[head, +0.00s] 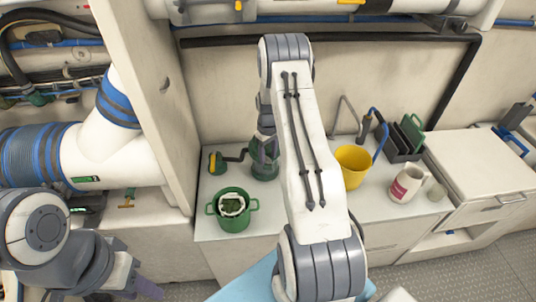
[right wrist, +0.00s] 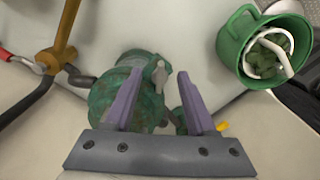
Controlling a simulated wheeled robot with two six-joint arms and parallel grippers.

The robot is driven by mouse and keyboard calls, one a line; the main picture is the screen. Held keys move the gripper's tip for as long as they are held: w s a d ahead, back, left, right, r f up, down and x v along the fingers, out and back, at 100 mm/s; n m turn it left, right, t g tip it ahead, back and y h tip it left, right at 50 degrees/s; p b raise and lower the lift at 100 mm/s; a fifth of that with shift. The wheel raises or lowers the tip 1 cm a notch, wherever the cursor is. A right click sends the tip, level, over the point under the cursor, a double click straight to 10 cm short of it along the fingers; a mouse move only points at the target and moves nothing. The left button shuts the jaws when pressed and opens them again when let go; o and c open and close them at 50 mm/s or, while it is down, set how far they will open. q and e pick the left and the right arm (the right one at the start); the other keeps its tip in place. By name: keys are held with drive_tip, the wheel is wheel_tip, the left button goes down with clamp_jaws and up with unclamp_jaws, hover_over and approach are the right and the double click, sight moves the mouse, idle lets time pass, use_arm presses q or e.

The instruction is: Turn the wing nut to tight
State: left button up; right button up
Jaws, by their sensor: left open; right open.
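A green, weathered fitting (head: 264,170) stands on the counter in the head view, partly hidden by my right arm. In the right wrist view the fitting (right wrist: 133,88) carries a pale metal piece that looks like the wing nut (right wrist: 159,73). My right gripper (head: 263,148) is at the fitting. Its purple fingers (right wrist: 159,85) are open, with the pale piece showing between them; I cannot tell whether they touch it. My left gripper (head: 143,283) is open and empty at the lower left, far from the fitting.
A green pot (head: 233,222) stands left in front of the fitting, near a yellow-handled valve (head: 213,163). A yellow bucket (head: 353,180), a white mug (head: 404,190) and a dark rack (head: 399,147) stand to the right. A partition wall (head: 150,90) rises at the left.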

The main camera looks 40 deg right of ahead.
drive_tip(key=shift+f, duration=0.3)
clamp_jaws()
